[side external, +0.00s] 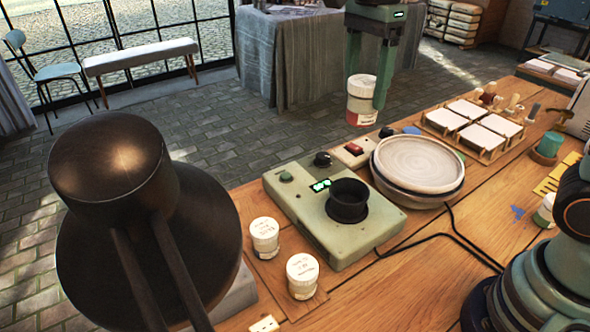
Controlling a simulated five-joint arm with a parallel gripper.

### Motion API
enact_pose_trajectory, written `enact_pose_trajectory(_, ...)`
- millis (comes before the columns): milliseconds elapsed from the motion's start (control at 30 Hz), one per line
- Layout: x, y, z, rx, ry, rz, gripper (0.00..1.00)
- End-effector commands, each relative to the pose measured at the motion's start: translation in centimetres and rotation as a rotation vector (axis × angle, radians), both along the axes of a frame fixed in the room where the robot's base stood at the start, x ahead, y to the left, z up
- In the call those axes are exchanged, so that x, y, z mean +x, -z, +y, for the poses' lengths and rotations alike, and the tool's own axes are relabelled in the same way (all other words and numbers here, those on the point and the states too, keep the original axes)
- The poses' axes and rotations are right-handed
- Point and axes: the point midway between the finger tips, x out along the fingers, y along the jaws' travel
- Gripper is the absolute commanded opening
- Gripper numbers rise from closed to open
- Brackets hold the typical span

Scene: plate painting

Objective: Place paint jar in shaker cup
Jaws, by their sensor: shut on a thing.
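My gripper (368,84) is at the top of the side external view, pointing down and shut on a white-lidded paint jar (361,100) with a red band near its base. The jar hangs upright, well above the table. The shaker cup (347,201) is a black open cup on a pale green shaker machine (300,215) with a green lit display and a dark knob. The held jar shows above and behind the shaker in the picture, apart from it. The inside of the cup looks dark, and its bottom is hidden.
Two more white-lidded jars (302,276) stand left of the shaker on the wooden table (420,290). A stack of plates (418,164) is right of the shaker. A rack of white tiles (474,130) stands farther right. A large dark lamp (120,190) fills the left foreground. A black cable crosses the table.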

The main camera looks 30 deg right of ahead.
Motion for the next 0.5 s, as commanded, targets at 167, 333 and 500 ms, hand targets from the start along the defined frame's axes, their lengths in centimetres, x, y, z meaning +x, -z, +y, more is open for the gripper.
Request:
enact_pose_trajectory(167,-0.2,4.0,0.0,-0.002,0.000,0.008,0.04)
enact_pose_trajectory(333,-0.2,8.1,0.0,-0.002,0.000,0.007,0.04)
enact_pose_trajectory(500,-0.1,12.1,0.0,-0.002,0.000,0.007,0.04)
